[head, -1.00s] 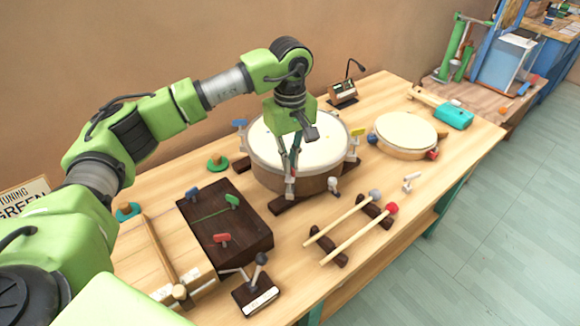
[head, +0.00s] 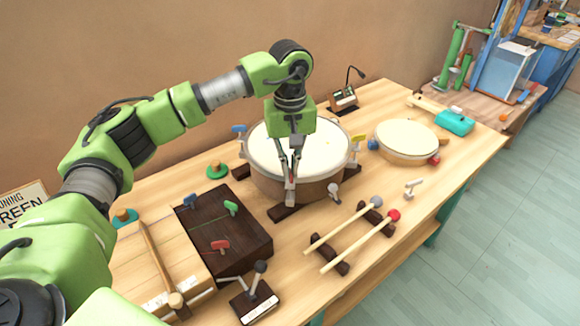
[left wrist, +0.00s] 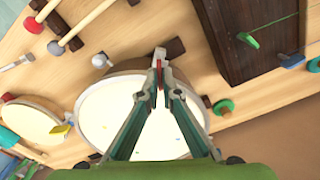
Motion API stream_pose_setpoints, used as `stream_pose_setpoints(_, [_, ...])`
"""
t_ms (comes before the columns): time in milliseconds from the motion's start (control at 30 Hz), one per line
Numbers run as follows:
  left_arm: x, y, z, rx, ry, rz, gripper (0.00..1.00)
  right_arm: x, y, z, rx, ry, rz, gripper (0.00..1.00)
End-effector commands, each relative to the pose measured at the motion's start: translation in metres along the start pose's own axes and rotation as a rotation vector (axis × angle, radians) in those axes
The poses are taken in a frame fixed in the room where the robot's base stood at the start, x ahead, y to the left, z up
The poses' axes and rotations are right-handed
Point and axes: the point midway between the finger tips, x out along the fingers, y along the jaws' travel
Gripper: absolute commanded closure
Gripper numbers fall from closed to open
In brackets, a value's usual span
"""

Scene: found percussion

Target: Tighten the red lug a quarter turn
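The big drum (head: 265,170) stands mid-table with a pale head and a brown shell; it also shows in the left wrist view (left wrist: 112,112). The red lug (left wrist: 159,66) is at the drum's near rim, its thin red handle showing between my left fingertips. My left gripper (head: 291,182) points down there, its fingers converged and seemingly shut on the lug; fingertips partly cover it. Other lugs on the rim are blue (head: 238,128), yellow (head: 357,135) and grey-white (head: 334,190). My right gripper is out of view.
A dark box (head: 240,262) with blue, green and red keys stands left of the drum. Two mallets (head: 345,248) rest on dark blocks in front. A small drum (head: 405,138) is at right, a lever device (head: 254,298) at front.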

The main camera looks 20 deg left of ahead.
Motion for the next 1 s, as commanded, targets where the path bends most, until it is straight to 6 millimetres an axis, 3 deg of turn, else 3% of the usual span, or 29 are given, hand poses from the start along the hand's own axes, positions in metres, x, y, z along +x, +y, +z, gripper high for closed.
stream_pose_setpoints(67, [-0.002,0.001,-0.001,-0.002,0.004,0.004,1.00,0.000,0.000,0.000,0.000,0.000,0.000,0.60])
stream_pose_setpoints(167, [-0.002,0.001,-0.001,-0.002,0.004,0.004,0.79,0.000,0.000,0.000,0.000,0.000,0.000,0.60])
stream_pose_setpoints(567, [-0.005,0.001,-0.001,-0.002,0.002,0.002,0.79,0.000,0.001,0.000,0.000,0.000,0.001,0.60])
stream_pose_setpoints(733, [-0.029,0.001,-0.001,-0.002,0.005,0.005,0.79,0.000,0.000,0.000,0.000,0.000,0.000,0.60])
stream_pose_setpoints(1000, [-0.087,0.001,-0.001,-0.002,0.005,0.005,0.79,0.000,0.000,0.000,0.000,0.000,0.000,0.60])
